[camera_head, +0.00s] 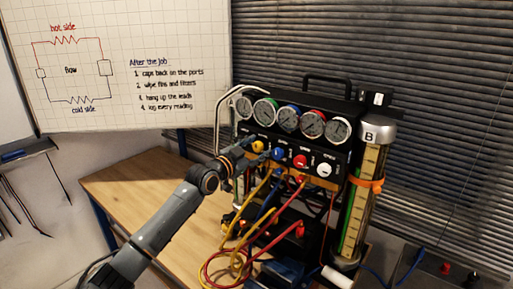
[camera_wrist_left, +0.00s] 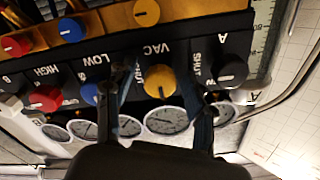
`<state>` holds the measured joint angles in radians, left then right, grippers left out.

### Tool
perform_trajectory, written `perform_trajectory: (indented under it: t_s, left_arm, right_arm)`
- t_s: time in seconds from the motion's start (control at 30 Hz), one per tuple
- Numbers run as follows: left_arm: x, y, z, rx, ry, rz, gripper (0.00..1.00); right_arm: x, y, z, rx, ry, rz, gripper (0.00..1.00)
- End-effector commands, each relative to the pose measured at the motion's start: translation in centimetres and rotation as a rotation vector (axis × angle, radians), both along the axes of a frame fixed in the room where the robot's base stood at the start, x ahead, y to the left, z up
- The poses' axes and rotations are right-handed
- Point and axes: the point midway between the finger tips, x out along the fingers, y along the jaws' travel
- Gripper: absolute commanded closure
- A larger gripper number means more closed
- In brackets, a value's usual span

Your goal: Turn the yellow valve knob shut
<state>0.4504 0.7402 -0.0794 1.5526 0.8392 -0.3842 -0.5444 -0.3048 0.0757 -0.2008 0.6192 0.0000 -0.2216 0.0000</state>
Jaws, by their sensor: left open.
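The yellow valve knob (camera_head: 258,147) is on the front of the black gauge rig (camera_head: 318,158), in the row of knobs below the dials. In the left wrist view, which looks upside down, the yellow knob (camera_wrist_left: 160,81) sits under the word VAC. My left gripper (camera_head: 251,153) is at the rig's front, beside the yellow knob. In the wrist view my left gripper (camera_wrist_left: 158,88) is open, with one finger on each side of the knob and gaps visible between. A dark mark shows on the knob's face. My right gripper is not in view.
A blue knob (camera_head: 278,153), a red knob (camera_head: 300,161) and a black knob (camera_wrist_left: 232,72) are neighbours. Yellow, blue and red hoses (camera_head: 245,240) hang in front of the rig. A tall cylinder (camera_head: 357,205) stands at right. The wooden table (camera_head: 135,185) is clear at left.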

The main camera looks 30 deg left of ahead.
Motion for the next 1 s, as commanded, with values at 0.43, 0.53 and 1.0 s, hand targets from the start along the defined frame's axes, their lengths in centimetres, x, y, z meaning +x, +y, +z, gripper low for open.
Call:
perform_trajectory:
  t_s: [0.43,0.53,1.0]
  left_arm:
    - [0.0,0.0,0.0,0.002,0.000,0.000,1.00]
    - [0.0,0.0,0.0,0.014,-0.001,0.000,1.00]
    - [-0.1,0.1,-0.1,0.294,-0.023,0.001,1.00]
  right_arm:
    - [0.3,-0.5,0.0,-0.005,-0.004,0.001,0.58]
    - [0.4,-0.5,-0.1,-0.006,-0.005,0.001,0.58]
    - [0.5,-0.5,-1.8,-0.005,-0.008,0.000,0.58]
